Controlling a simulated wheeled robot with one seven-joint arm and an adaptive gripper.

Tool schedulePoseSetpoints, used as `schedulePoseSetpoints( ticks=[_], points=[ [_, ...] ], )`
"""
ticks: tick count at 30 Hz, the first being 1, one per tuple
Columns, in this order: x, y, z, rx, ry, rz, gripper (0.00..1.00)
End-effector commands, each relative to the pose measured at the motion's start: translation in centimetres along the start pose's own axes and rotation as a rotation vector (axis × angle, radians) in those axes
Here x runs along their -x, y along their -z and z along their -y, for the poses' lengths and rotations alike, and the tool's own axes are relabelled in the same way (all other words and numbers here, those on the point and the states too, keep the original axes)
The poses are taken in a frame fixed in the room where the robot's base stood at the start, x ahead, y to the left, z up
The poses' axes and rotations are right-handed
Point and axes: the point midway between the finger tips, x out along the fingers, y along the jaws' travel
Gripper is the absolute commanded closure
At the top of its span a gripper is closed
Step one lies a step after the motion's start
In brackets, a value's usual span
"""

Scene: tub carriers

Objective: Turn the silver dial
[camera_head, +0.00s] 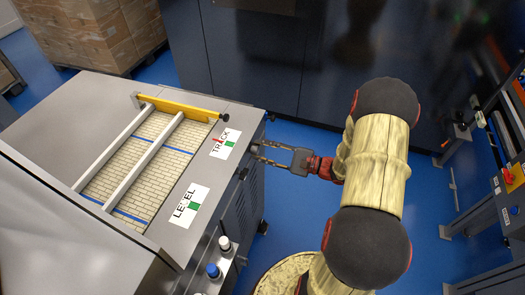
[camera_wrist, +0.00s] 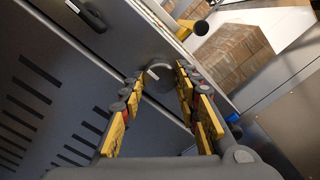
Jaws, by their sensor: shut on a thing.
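The silver dial (camera_wrist: 160,82) is a round grey knob with a pale mark, on the side panel of the grey machine (camera_head: 228,185). In the wrist view it sits between my fingertips, which touch it from both sides. My gripper (camera_head: 259,152) reaches in from the right in the head view, against the machine's side near the TRACK label (camera_head: 225,143). My gripper is shut on the dial. In the head view the fingertips hide the dial.
A black handle (camera_wrist: 86,14) is on the panel in the wrist view. White (camera_head: 224,243) and blue (camera_head: 213,270) buttons stick out near the machine's front corner. A LEVEL label (camera_head: 186,204) lies on top. Blue floor (camera_head: 290,215) is free beside the machine.

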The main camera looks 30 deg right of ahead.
Motion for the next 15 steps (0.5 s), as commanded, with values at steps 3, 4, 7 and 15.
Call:
schedulePoseSetpoints(
  ticks=[3, 4, 7, 15],
  points=[
    [0.02, 0.07, -0.13, -0.002, -0.001, -0.002, 0.93],
    [0.02, 0.07, -0.13, -0.003, -0.001, -0.002, 0.93],
    [0.01, 0.06, -0.13, -0.003, -0.001, -0.002, 0.64],
    [0.01, 0.03, -0.06, -0.002, -0.001, -0.001, 0.5]
  ],
)
